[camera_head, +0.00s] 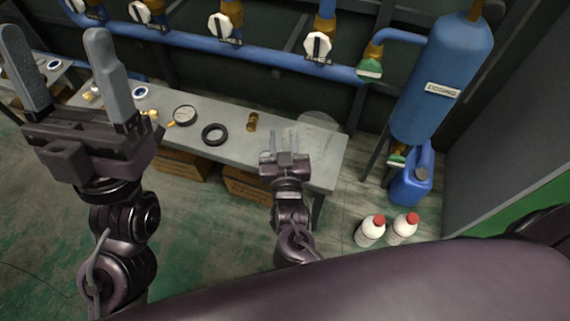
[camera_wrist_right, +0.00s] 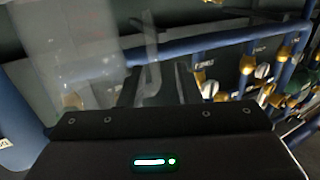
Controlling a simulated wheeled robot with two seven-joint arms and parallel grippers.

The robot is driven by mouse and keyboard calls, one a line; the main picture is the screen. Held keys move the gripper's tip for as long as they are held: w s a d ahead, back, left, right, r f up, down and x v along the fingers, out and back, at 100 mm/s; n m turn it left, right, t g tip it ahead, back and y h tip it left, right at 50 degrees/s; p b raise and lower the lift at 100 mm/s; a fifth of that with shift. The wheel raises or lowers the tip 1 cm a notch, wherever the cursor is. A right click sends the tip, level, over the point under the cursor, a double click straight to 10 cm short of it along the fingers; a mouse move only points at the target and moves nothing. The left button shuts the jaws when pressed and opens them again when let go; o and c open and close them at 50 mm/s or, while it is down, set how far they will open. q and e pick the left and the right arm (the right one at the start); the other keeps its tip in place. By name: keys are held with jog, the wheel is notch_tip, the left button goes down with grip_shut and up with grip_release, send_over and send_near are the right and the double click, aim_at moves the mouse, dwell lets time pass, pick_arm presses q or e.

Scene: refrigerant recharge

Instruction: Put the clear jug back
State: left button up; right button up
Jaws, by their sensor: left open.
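The clear jug (camera_head: 318,125) is see-through and faint, near the right end of the grey bench (camera_head: 325,173). In the right wrist view the jug (camera_wrist_right: 85,65) fills the left half, its handle (camera_wrist_right: 151,72) in front of the fingers. My right gripper (camera_head: 284,143) is over the bench beside the jug. Its fingers stand apart with the handle seemingly between them; contact is not clear. My left gripper (camera_head: 68,85) is raised at the left, open and empty.
A black ring (camera_head: 214,134), a round gauge (camera_head: 185,114) and a brass piece (camera_head: 252,122) lie on the bench. Blue pipes (camera_head: 270,57) run behind.

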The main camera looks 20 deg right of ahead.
jog(key=s+a+p, duration=0.2)
jog(key=s, duration=0.8)
jog(key=w+r+n+t+y, duration=0.1)
jog(key=w+r+t+y, duration=0.4)
jog(key=r, duration=0.8)
pick_arm(q)
jog(key=w+d+f+n+g+y, duration=0.1)
jog(key=w+d+f+g+y, duration=0.3)
jog(key=w+f, duration=0.5)
notch_tip(320, 180, down, 4)
jog(key=g+y, duration=0.2)
jog(key=g, duration=0.1)
jog(key=shift+w+d+n+g, duration=0.2)
jog(key=shift+n+g, duration=0.1)
jog(key=shift+n, duration=0.1)
pick_arm(e)
notch_tip(320, 180, up, 15)
jog(key=s+a+n+g+y, duration=0.1)
jog(key=a+n+y, duration=0.1)
jog(key=n+y, duration=0.3)
jog(key=y, duration=0.2)
jog(key=shift+a+n+g+y, duration=0.25)
jog(key=shift+n+g+y, duration=0.05)
jog(key=shift+n, duration=0.1)
pick_arm(q)
jog(key=shift+r, duration=0.15)
pick_arm(e)
jog(key=shift+f, duration=0.1)
